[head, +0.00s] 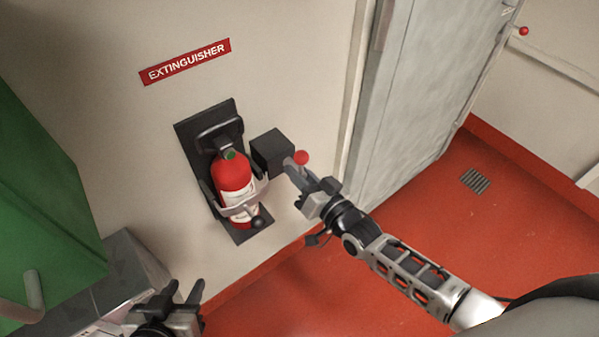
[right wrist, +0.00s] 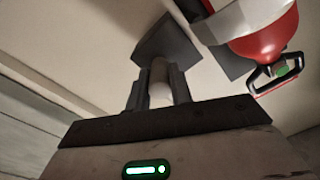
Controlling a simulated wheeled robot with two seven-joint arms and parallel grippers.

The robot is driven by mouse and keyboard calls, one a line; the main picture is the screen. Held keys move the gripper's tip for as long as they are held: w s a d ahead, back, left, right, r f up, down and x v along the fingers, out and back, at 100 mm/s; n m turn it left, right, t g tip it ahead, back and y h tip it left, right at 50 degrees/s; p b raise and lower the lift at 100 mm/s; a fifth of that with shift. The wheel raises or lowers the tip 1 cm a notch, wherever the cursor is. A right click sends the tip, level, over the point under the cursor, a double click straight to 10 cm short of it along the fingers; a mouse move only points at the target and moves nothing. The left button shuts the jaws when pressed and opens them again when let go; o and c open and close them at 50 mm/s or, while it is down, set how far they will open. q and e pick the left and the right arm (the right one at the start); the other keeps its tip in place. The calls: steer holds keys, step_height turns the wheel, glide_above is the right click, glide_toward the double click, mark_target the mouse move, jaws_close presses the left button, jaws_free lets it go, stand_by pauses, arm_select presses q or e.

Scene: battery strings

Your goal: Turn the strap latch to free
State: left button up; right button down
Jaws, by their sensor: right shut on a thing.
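A red fire extinguisher (head: 232,176) stands in a dark wall bracket (head: 195,133), with a light grey strap (head: 243,206) across its front. A dark box (head: 271,151) sits on the wall just right of it; this looks like the strap latch. A red ball (head: 302,157) shows by the box. My right gripper (head: 300,178) is at the box. My left gripper (head: 178,298) is open and empty at the lower left, away from the extinguisher.
A green cabinet (head: 45,200) and a grey counter (head: 125,262) stand at the left. A grey door (head: 425,80) is at the right of the wall. A red sign (head: 186,62) hangs above the bracket. The red floor (head: 430,225) is clear.

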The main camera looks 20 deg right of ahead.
steer(key=shift+r+m, duration=0.1)
steer(key=shift+m, duration=0.4)
steer(key=c, duration=1.2)
jaws_free()
steer(key=shift+c, duration=0.2)
steer(key=v, duration=1.6)
steer(key=shift+s+a+f+n+g+h, duration=0.35)
steer(key=shift+s+a+n+g+h, duration=0.25)
steer(key=shift+a+n+g, duration=0.3)
steer(key=shift+s+a+f+n+g+h, duration=0.4)
steer(key=shift+s+a+n+g+h, duration=0.3)
steer(key=shift+g, duration=0.4)
steer(key=shift+s+a+f+n+g+h, duration=0.4)
steer(key=shift+a+n+g+h, duration=0.15)
steer(key=shift+n+g, duration=0.4)
